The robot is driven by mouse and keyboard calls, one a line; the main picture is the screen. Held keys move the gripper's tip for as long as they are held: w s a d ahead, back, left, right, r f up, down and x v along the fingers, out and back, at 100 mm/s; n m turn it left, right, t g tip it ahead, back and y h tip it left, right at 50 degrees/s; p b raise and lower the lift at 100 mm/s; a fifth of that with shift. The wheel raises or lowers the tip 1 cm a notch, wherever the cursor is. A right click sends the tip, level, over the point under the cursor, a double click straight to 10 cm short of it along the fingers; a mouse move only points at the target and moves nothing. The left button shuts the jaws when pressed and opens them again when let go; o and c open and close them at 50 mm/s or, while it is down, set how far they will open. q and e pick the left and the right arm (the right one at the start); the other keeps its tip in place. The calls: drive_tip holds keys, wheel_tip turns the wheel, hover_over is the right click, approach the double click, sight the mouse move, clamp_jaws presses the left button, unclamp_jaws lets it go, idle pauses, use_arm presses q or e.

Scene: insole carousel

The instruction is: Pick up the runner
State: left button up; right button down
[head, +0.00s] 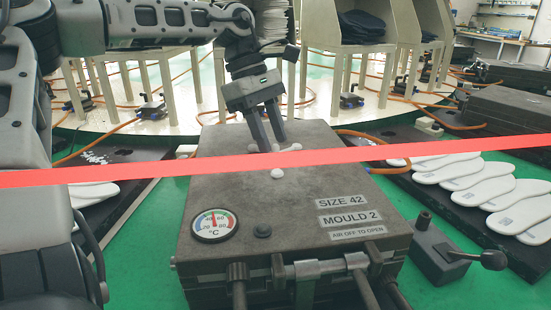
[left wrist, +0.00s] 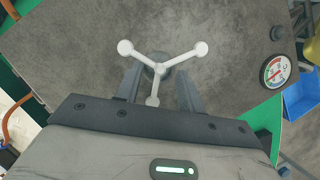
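The runner (left wrist: 181,58) is a small white three-armed piece with round ends, lying on top of the grey mould lid. In the head view it (head: 277,173) is partly hidden by my left gripper and a red band. My left gripper (head: 268,146) points down at it from above. In the left wrist view the fingers of my left gripper (left wrist: 159,80) are apart, one on each side of the runner's hub and its lower arm. Whether a finger touches the runner, I cannot tell. I do not see my right gripper.
The mould (head: 240,200) has a temperature dial (head: 214,226), labels and front clamps. A grey lever box (head: 437,255) stands to its right. Pale insoles (head: 480,190) lie on a dark rack at right. A red band (head: 100,172) crosses the head view. Cream stands (head: 362,22) are behind.

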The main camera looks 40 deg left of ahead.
use_arm(q)
drive_tip(key=shift+d+f, duration=0.25)
drive_tip(key=shift+f, duration=0.25)
clamp_jaws()
drive_tip(key=shift+r, duration=0.1)
